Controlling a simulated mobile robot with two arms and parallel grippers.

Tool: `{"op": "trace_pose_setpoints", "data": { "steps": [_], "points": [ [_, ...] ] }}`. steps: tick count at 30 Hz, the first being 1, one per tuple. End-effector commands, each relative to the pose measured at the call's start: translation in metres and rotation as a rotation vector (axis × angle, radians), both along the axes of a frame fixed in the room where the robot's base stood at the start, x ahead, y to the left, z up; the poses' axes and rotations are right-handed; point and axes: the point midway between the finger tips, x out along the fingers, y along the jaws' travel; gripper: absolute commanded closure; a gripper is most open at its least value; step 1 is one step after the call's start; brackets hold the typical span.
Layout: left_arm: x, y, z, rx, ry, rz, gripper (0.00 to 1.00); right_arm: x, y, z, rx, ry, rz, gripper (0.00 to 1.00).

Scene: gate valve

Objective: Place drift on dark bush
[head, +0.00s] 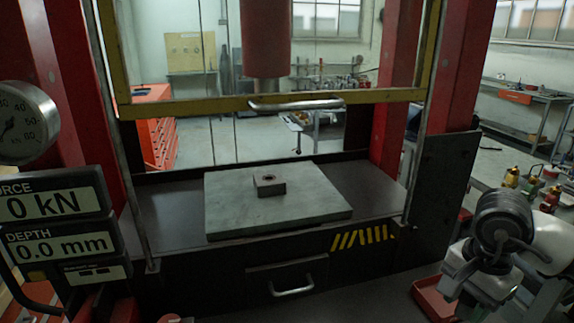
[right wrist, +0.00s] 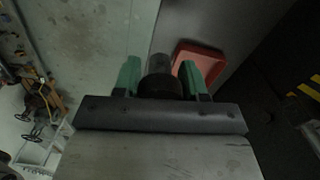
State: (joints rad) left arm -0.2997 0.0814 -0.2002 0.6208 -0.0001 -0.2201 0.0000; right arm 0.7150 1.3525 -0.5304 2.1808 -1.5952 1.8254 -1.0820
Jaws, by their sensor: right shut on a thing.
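The dark bush (head: 268,178) shows as a dark round opening in the top of a small square block, on the grey-green plate (head: 225,205) of the press. My right gripper (head: 462,292) is low at the right of the head view, well away from the bush and beside the press. In the right wrist view its green fingers are shut on a dark, stepped cylinder, the drift (right wrist: 159,78). The drift is hidden or too small to make out in the head view. My left gripper is not in view.
A red tray (head: 432,301) lies near my right gripper, also visible in the right wrist view (right wrist: 203,58). The press ram (head: 265,40) hangs above the plate. A yellow-framed guard with a handle (head: 297,105) is raised. Red columns flank the press; gauge displays stand at left.

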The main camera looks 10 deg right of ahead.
Motion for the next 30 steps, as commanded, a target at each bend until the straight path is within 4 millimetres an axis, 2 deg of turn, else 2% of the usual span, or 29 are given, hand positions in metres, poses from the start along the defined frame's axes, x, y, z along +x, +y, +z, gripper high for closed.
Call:
{"op": "trace_pose_setpoints", "data": {
  "steps": [5, 12, 18, 24, 28, 30],
  "points": [
    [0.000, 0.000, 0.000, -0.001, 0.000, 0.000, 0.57, 0.012, 0.025, -0.015, 0.006, -0.004, 0.198, 0.91],
    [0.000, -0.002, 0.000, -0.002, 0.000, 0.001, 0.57, 0.038, 0.102, -0.047, 0.003, -0.006, 0.793, 0.91],
    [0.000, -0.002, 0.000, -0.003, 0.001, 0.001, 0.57, 0.046, 0.152, -0.060, -0.002, -0.005, 1.178, 0.91],
    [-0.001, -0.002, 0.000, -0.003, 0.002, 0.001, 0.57, 0.048, 0.169, -0.064, -0.001, -0.004, 1.323, 0.91],
    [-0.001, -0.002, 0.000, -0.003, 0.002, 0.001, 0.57, 0.048, 0.168, -0.064, 0.000, -0.003, 1.323, 0.91],
    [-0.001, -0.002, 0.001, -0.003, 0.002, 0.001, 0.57, 0.045, 0.161, -0.061, 0.004, -0.003, 1.293, 0.91]
  ]
}}
